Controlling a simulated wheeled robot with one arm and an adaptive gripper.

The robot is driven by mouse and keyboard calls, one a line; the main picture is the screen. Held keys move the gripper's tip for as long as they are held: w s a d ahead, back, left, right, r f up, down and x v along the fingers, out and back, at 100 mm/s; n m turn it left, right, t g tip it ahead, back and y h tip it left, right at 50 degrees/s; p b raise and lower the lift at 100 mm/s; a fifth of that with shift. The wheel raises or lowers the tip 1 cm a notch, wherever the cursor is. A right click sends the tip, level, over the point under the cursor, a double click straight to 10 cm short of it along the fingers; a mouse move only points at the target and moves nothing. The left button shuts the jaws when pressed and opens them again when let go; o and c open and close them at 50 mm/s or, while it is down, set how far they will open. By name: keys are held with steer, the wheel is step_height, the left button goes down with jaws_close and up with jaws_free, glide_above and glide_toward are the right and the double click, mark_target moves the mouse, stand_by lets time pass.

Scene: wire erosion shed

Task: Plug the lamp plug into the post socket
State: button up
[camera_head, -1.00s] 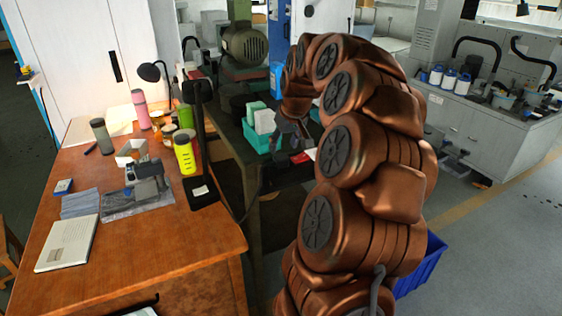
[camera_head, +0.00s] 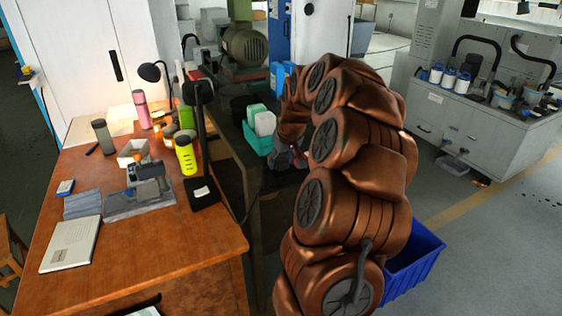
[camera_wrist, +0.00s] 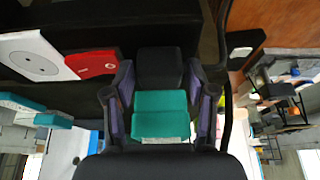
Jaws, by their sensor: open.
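In the wrist view my gripper (camera_wrist: 160,80) is open, its two purple-grey fingers on either side of a teal block (camera_wrist: 160,112) with a dark block (camera_wrist: 160,66) beyond it. I cannot tell whether either is the lamp plug, or whether the fingers touch them. A white plate with a round socket-like face (camera_wrist: 36,56) lies to the left; I cannot tell whether it is the post socket. In the head view my gripper (camera_head: 287,155) is partly hidden behind my arm, over the dark bench. A black lamp (camera_head: 151,73) stands at the desk's back.
A red card-like thing (camera_wrist: 93,63) lies beside the white plate. A teal bin (camera_head: 256,141) stands close left of my gripper. A black post (camera_head: 201,130) stands on the wooden desk (camera_head: 150,245). A blue crate (camera_head: 415,262) is on the floor to the right.

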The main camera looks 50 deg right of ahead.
mark_target(281, 159)
steer(key=shift+c, duration=0.4)
steer(key=c, duration=0.8)
steer(key=shift+o, duration=0.2)
steer(key=shift+r+b, duration=0.7)
steer(key=shift+r, duration=1.05)
steer(key=s+a+r+b, duration=0.1)
steer(key=s+a+b, duration=0.2)
steer(key=s+a, duration=0.7)
steer(key=shift+s+a+r+b, duration=0.25)
steer(key=shift+a+b, duration=0.1)
steer(key=shift+a, duration=0.7)
steer(key=shift+w, duration=0.1)
